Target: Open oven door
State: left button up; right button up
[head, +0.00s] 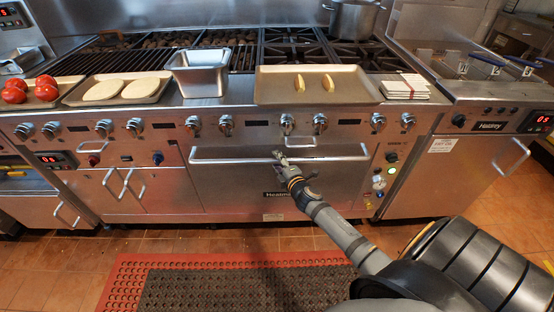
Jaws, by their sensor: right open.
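The oven door (230,185) is a wide steel panel low in the middle of the range. It looks shut. Its long horizontal handle (225,160) runs across the top of the panel. My right gripper (279,156) is open and is at the handle, right of its middle. I cannot tell whether the handle lies between the fingers or whether they touch it. My left gripper is not in view.
Knobs (287,122) line the range front. A tray with two yellow pieces (312,85), a steel pan (201,72) and tomatoes (15,92) stand on the ledge. A red-edged mat (215,285) lies on the tiled floor before the oven.

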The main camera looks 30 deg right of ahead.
jog(key=shift+w+f, duration=0.15)
jog(key=shift+w, duration=0.3)
grip_shut()
